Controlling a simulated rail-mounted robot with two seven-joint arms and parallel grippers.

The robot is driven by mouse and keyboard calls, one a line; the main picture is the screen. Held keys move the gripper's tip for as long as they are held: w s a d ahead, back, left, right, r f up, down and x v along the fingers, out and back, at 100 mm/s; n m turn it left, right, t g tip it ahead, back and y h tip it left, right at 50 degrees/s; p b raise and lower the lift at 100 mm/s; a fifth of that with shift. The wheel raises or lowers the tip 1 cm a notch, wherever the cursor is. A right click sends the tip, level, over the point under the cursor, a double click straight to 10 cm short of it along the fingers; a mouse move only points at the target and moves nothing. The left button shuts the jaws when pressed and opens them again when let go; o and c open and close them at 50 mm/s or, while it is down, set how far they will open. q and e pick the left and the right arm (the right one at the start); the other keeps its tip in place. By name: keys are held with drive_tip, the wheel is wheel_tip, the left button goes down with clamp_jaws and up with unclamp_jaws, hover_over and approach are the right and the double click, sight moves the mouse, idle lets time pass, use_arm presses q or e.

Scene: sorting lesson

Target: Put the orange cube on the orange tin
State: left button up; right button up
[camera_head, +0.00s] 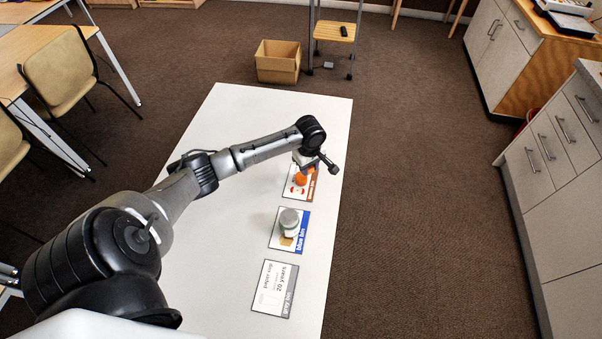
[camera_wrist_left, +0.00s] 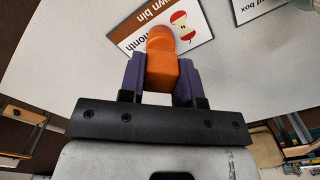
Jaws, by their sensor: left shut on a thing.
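My left gripper (camera_wrist_left: 161,82) is shut on the orange cube (camera_wrist_left: 161,75), which shows between its two purple fingers in the left wrist view. A rounded orange shape, which looks like the orange tin (camera_wrist_left: 160,38), shows just beyond the cube. The cube partly covers it, and I cannot tell whether the two touch. In the head view the left gripper (camera_head: 308,163) is above the far card on the white table. An orange patch (camera_head: 301,179) shows below it there; the arm and gripper hide most of the cube and tin. My right gripper is not in view.
A brown-edged card (camera_wrist_left: 185,25) with an apple picture lies beside the orange tin. A grey-green tin (camera_head: 289,221) stands on a blue-edged card (camera_head: 299,243). A grey-edged card (camera_head: 275,289) lies nearer. The white table (camera_head: 230,120) is clear at its far end.

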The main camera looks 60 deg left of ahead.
sight(301, 176)
use_arm(q)
drive_tip(key=shift+s+a+f, duration=0.2)
drive_tip(key=shift+a+f, duration=0.2)
drive_tip(key=shift+a, duration=0.2)
drive_tip(key=shift+s+a+f, duration=0.15)
drive_tip(key=shift+a+f, duration=0.2)
drive_tip(key=shift+a, duration=0.2)
drive_tip(key=shift+s+a+f+b, duration=0.15)
drive_tip(key=shift+a+f+b, duration=0.15)
drive_tip(key=shift+a, duration=0.2)
drive_tip(key=shift+f+b, duration=0.7)
drive_tip(key=shift+f, duration=1.25)
drive_tip(key=o, duration=0.9)
drive_tip(key=shift+f, duration=0.1)
